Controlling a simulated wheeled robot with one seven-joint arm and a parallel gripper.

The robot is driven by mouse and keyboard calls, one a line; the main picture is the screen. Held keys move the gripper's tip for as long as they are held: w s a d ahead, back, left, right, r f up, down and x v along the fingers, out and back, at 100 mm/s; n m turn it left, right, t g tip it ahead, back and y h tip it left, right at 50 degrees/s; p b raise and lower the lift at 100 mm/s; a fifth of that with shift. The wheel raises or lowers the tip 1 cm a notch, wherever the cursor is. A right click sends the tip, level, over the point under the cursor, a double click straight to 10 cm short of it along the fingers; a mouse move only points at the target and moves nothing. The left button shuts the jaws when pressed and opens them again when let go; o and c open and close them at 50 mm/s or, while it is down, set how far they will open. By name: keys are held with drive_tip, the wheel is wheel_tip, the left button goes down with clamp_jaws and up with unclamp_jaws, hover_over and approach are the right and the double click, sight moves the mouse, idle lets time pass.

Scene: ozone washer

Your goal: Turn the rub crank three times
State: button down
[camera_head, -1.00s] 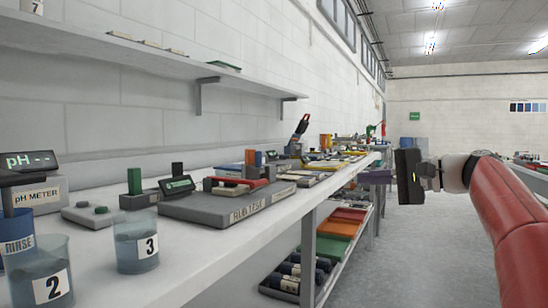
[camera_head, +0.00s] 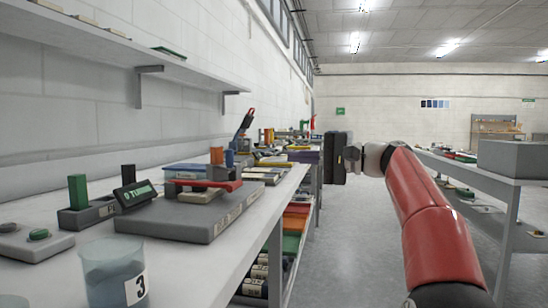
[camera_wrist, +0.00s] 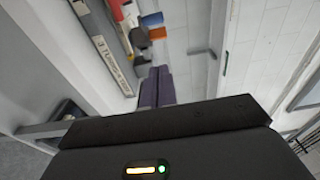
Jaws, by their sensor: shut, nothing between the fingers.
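The rub test unit is a grey flat block (camera_head: 186,218) on the left bench, with its label on the front edge. A red bar (camera_head: 205,185) lies across its top with small dark parts beside it. I cannot clearly make out which part is the crank. My gripper (camera_head: 311,160) is out over the aisle, right of the bench edge and clear of the unit. Its purple fingers (camera_wrist: 157,86) are together in the wrist view, with nothing between them.
A beaker marked 3 (camera_head: 114,274) and a green block (camera_head: 77,192) stand left of the unit. A wall shelf (camera_head: 120,50) hangs above. Coloured trays (camera_head: 291,222) fill the shelf under the bench. The aisle floor (camera_head: 345,240) is free; another bench with a grey box (camera_head: 513,158) stands right.

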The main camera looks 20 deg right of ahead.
sight(233, 159)
drive_tip(key=shift+w+a, duration=0.75)
drive_tip(key=shift+a, duration=1.05)
drive_tip(key=shift+w+a, duration=0.75)
drive_tip(key=shift+a, duration=1.05)
drive_tip(key=shift+w+a, duration=0.75)
drive_tip(key=shift+a, duration=1.05)
drive_tip(key=shift+f+b, duration=0.1)
drive_tip(key=shift+b, duration=0.3)
drive_tip(key=shift+s+a+m+t+h+b, duration=0.2)
drive_tip(key=shift+a+m+t+h+b, duration=0.1)
drive_tip(key=shift+t+h+b, duration=0.15)
drive_tip(key=shift+s, duration=0.1)
drive_tip(key=shift+s+a+f+m+t+h+b, duration=0.1)
drive_tip(key=shift+s+a+m+t+h+b, duration=0.2)
drive_tip(key=shift+a+m+t+h+b, duration=0.65)
drive_tip(key=shift+s+a+m+t+h+b, duration=0.4)
drive_tip(key=shift+a+m+t+h+b, duration=0.2)
drive_tip(key=shift+m+t+h+b, duration=0.35)
drive_tip(key=shift+s+a+h, duration=0.1)
drive_tip(key=shift+a+h, duration=0.25)
drive_tip(key=shift+a, duration=0.85)
